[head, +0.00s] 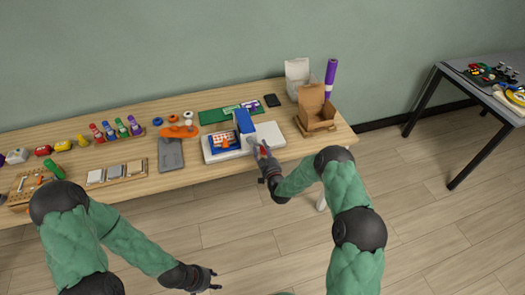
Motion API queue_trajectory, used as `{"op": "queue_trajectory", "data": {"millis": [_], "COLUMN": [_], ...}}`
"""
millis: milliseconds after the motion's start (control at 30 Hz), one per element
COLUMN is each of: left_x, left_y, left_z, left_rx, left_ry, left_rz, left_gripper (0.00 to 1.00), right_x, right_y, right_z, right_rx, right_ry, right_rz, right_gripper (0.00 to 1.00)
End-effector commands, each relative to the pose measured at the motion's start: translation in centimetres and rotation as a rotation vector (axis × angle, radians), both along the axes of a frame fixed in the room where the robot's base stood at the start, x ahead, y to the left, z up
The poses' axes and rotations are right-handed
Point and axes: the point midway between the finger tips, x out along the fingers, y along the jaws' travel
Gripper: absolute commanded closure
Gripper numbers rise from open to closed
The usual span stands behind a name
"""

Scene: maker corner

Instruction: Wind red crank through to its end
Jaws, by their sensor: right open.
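A white base (270,131) lies near the front edge of the wooden table, with an upright blue block (244,121) on it. My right gripper (258,146) is open at the front right of this base, just beside the blue block. A small patch of red (264,150) shows at its fingers; it may be the red crank, which is otherwise hidden. I cannot tell whether the fingers touch it. My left gripper (212,281) is away from the table, low over the floor, and looks open and empty.
An open cardboard box (317,117), a purple roll (330,79) and a white box (298,72) stand at the table's right end. An orange tool (178,132) and a grey plate (171,154) lie left of the base. A second table (470,75) stands far right.

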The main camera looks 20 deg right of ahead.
Motion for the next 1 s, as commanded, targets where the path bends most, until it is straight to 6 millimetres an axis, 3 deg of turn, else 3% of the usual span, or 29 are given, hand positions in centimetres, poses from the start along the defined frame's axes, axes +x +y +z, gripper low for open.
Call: {"op": "queue_trajectory", "data": {"millis": [233,400,767,1000], "left_x": [0.01,0.00,0.00,0.01], "left_y": [0.01,0.00,0.00,0.00], "left_z": [0.02,0.01,-0.16,-0.86], "left_rx": [0.000,0.000,0.000,0.000], "left_ry": [0.000,0.000,0.000,0.000], "left_rz": [0.000,0.000,0.000,0.000], "left_gripper": [0.60,0.60,0.60,0.60], "right_x": [0.04,0.03,0.03,0.09], "right_y": [0.00,-0.01,-0.11,-0.66], "right_z": [0.02,0.02,0.08,0.62], "right_rx": [0.000,0.000,-0.021,-0.134], "right_ry": [0.000,0.000,0.000,-0.006], "right_rz": [0.000,0.000,0.000,0.000], "right_gripper": [0.54,1.00,1.00,1.00]}}
